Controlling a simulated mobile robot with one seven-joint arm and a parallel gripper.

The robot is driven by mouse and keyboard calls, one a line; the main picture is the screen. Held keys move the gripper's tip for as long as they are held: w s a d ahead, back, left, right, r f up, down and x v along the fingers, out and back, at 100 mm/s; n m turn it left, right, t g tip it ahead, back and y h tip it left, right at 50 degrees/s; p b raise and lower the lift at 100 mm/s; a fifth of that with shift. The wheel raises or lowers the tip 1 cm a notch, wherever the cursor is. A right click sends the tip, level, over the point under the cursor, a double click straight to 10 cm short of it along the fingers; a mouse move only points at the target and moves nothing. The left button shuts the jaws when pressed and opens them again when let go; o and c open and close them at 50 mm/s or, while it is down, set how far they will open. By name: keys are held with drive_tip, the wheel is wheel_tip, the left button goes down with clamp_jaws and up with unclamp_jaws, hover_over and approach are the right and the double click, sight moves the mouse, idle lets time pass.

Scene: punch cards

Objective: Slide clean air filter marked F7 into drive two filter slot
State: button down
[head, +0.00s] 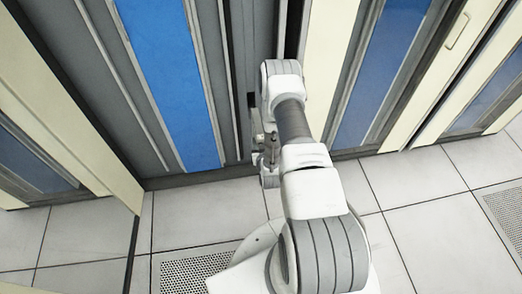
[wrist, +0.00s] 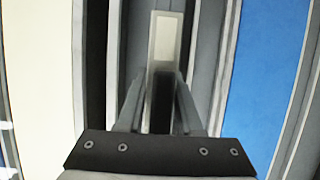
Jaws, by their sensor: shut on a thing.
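My gripper (wrist: 160,80) is shut on a narrow, pale, grey-edged piece (wrist: 165,38), which I take to be the air filter. It shows end-on between and beyond the fingers in the wrist view; no F7 mark can be read. In the head view my gripper (head: 264,150) is low in front of the open cabinet's grey inner face, and my arm hides most of the filter. A tall, dark vertical recess (wrist: 97,60) lies left of the fingers in the wrist view. I cannot tell which opening is the drive two slot, or whether the filter's far end is inside one.
A bright blue panel (head: 170,75) stands left of my gripper inside the cabinet. An open cream door (head: 75,110) juts out at the left. Closed cream cabinets with blue windows (head: 385,70) stand at the right. The tiled floor (head: 420,215) is clear.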

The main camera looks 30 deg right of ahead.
drive_tip(key=shift+w+d+b, duration=0.25)
drive_tip(key=shift+w+d, duration=0.05)
drive_tip(key=shift+w, duration=0.8)
drive_tip(key=shift+w+d+b, duration=0.3)
drive_tip(key=shift+w+d, duration=0.05)
drive_tip(key=shift+w, duration=0.7)
drive_tip(key=shift+w+d+b, duration=0.25)
drive_tip(key=shift+w+d, duration=0.05)
drive_tip(key=shift+w, duration=0.8)
drive_tip(key=shift+b, duration=0.4)
